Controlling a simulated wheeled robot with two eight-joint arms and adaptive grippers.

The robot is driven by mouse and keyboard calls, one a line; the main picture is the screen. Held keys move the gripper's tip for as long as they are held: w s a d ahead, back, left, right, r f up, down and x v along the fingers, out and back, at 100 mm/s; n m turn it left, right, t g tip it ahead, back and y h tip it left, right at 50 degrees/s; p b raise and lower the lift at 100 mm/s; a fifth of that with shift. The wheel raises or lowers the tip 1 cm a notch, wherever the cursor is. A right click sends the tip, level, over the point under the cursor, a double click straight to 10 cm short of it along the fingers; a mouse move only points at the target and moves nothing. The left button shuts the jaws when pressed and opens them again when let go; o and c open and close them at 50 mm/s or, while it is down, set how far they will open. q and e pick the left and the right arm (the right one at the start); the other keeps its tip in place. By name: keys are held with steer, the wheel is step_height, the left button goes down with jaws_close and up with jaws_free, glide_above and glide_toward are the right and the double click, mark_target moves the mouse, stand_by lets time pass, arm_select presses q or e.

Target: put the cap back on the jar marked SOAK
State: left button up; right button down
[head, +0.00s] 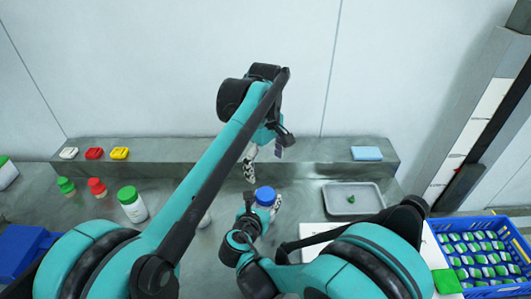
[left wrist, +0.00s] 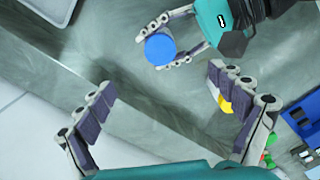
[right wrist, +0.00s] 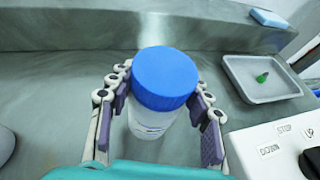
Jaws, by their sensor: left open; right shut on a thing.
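A white jar (right wrist: 150,122) with a blue cap (right wrist: 166,76) on its top stands between the fingers of my right gripper (right wrist: 160,98). The right gripper is shut on the jar's body. The cap appears level on the jar; whether it is screwed tight I cannot tell. No SOAK marking is readable. The blue cap also shows in the head view (head: 265,196) and in the left wrist view (left wrist: 160,49).
A grey tray (head: 372,204) with a small green thing lies at the right, near a white control panel (right wrist: 275,145). A blue crate (head: 443,228) of green-and-white items is far right. A green-capped jar (head: 132,205) stands left. A blue block (head: 367,153) lies on the back ledge (head: 320,152).

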arm_select(q)
step_height(320, 180, up, 5)
steer(key=shift+r, duration=0.1)
stand_by(0.3)
arm_select(e)
steer(key=c, duration=0.6)
jaws_free()
steer(key=v, duration=1.2)
steer(key=shift+d, duration=0.1)
